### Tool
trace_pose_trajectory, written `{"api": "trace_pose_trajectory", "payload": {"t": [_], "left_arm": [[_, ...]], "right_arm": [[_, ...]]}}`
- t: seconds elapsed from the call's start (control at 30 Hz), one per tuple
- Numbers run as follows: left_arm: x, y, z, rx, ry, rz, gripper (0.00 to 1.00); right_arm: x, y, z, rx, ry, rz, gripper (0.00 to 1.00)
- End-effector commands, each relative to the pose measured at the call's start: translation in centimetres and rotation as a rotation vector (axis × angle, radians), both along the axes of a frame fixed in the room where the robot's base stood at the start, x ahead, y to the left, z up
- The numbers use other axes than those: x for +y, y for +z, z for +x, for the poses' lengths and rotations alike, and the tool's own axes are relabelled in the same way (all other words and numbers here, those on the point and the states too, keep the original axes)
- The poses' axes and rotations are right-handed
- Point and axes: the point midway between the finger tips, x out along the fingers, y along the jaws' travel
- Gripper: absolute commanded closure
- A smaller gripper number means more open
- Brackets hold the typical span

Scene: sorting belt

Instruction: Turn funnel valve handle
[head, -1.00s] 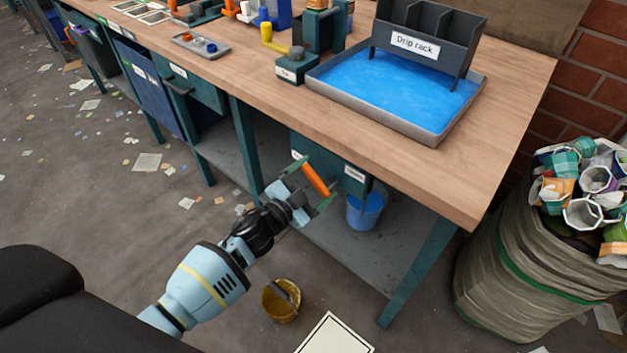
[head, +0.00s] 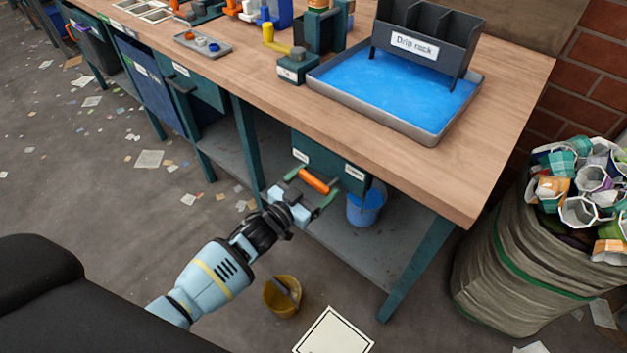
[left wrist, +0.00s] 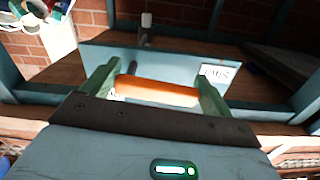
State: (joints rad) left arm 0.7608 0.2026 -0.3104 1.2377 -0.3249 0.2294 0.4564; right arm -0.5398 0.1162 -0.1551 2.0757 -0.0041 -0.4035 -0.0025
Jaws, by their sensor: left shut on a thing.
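The orange handle (head: 314,181) is at the front of a teal box (head: 325,155) under the workbench. In the left wrist view the handle (left wrist: 158,91) lies crosswise between the two green fingers. My left gripper (head: 312,184) is shut on the handle, with one finger at each end. In the head view the handle slopes gently down to the right. The valve behind the handle is hidden, and no funnel shape can be made out. My right gripper is out of view.
A blue bucket (head: 365,207) stands on the lower shelf (head: 345,250), close to the box. A yellow bucket (head: 283,296) is on the floor near my left arm. The bench leg (head: 415,268) and a full waste sack (head: 530,265) stand to the right. Paper scraps litter the floor.

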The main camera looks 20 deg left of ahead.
Motion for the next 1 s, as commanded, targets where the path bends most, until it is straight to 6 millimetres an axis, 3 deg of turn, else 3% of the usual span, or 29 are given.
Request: {"api": "trace_pose_trajectory", "payload": {"t": [0.3, 0.8, 0.83, 0.9, 1.0], "left_arm": [[-0.07, -0.42, -0.04, 0.039, 0.000, -0.105, 0.55], [-0.11, -0.55, -0.08, 0.047, 0.000, -0.127, 0.55], [-0.11, -0.55, -0.08, 0.047, 0.000, -0.127, 0.10], [-0.11, -0.54, -0.08, 0.047, 0.000, -0.126, 0.01], [-0.10, -0.53, -0.07, 0.046, 0.000, -0.124, 0.00]], "right_arm": [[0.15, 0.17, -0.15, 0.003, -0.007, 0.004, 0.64], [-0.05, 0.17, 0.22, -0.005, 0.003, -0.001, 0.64], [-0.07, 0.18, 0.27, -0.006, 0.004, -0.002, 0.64], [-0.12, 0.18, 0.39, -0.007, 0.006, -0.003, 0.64], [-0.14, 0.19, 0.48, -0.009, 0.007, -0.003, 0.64]]}}
